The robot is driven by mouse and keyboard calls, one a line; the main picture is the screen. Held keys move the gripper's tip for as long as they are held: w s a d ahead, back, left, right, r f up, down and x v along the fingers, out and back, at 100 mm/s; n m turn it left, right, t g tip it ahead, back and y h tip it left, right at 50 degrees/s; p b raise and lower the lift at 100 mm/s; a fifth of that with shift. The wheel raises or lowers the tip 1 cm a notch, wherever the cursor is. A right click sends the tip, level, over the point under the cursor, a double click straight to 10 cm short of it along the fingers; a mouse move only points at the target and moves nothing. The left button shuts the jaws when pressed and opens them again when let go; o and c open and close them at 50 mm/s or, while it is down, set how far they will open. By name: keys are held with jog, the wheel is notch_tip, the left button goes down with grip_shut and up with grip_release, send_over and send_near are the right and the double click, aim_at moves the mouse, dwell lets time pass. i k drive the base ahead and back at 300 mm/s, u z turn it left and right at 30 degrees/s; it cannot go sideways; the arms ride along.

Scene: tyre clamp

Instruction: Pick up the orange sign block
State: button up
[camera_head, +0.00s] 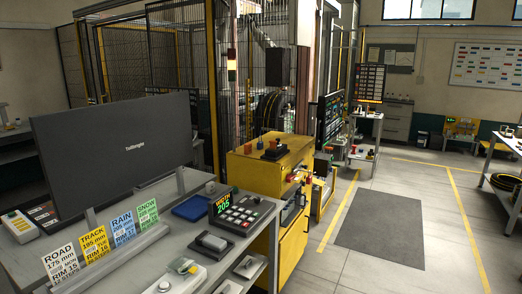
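A row of sign blocks stands in a pale holder (125,258) at the front of the grey bench. The yellow-orange one (94,247) reads TRACK, 185 mm, RIM 16. It stands upright, leaning back slightly, between the white ROAD sign (62,267) on its left and the blue RAIN sign (123,231) on its right. The green SNOW sign (147,214) is at the right end. Some small print is too small to read. My gripper is not in view.
A large dark monitor (120,150) stands behind the signs. A keypad unit with a green display (240,213), a blue tray (191,208) and small devices lie to the right. A yellow machine cabinet (270,170) is beyond the bench. Floor with a grey mat (382,225) is open at right.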

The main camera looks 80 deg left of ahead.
aim_at(247, 147)
jog(key=u, duration=1.75)
jog(key=i, duration=2.3)
jog(key=u, duration=2.5)
